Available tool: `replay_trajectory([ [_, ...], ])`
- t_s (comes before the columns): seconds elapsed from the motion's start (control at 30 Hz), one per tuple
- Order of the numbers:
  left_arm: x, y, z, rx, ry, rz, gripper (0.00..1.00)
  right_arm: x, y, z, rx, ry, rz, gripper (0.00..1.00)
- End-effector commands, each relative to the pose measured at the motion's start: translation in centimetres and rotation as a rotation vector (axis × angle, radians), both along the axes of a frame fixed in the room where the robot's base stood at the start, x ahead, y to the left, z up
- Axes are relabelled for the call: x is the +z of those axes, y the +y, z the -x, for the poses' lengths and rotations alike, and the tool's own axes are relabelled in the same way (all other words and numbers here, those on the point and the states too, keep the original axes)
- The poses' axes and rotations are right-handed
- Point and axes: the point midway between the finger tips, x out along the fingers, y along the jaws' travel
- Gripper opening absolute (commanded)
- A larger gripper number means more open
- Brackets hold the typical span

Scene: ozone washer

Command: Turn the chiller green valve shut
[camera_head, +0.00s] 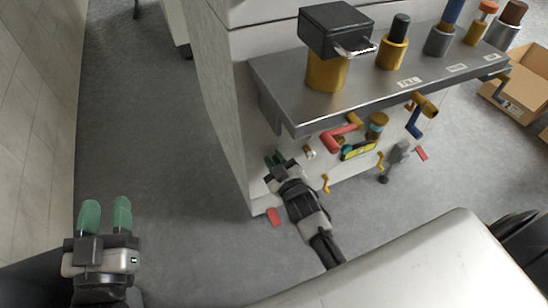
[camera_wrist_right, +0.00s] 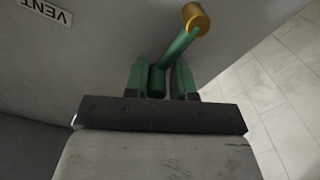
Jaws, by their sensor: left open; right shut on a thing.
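The green valve handle (camera_wrist_right: 178,48) shows in the right wrist view, a bent green lever on a brass stem (camera_wrist_right: 195,18) at the panel. My right gripper (camera_wrist_right: 159,80) is shut on the handle's end, which lies between its two green fingers. In the head view my right gripper (camera_head: 276,159) is at the lower left of the white cabinet's front, and the green handle cannot be told apart from the green fingers there. My left gripper (camera_head: 106,215) is open and empty above the floor at the far left.
A grey shelf (camera_head: 290,98) with several cylinders juts out above my right gripper. Red (camera_head: 331,142), yellow and blue (camera_head: 413,124) handles lie to its right. A VENT label (camera_wrist_right: 46,11) is on the panel. A cardboard box (camera_head: 520,85) stands far right. Floor at left is clear.

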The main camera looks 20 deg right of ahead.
Motion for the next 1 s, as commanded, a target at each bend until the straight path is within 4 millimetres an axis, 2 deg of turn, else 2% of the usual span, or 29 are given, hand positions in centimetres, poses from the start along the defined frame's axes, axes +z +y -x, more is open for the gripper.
replay_trajectory([
  [0.03, -0.11, 0.03, -0.01, 0.001, 0.010, -0.003, 0.43, -0.02, -0.71, -0.05, -0.010, 0.003, 0.005, 0.01],
  [0.43, -0.29, 0.05, -0.04, 0.001, 0.021, -0.006, 0.43, -0.15, -0.78, -0.01, -0.010, 0.005, 0.002, 0.01],
  [0.47, -0.29, 0.05, -0.04, 0.001, 0.021, -0.006, 0.43, -0.16, -0.78, 0.00, -0.010, 0.005, 0.002, 0.26],
  [0.57, -0.29, 0.05, -0.04, 0.002, 0.021, -0.006, 0.43, -0.19, -0.78, 0.01, -0.011, 0.006, 0.002, 0.41],
  [0.6, -0.29, 0.05, -0.04, 0.002, 0.020, -0.006, 0.43, -0.21, -0.75, 0.02, -0.010, 0.006, 0.002, 0.43],
  [1.0, -0.26, 0.05, -0.04, 0.002, 0.020, -0.006, 0.43, -0.19, -0.48, 0.08, -0.007, 0.006, -0.003, 0.43],
])
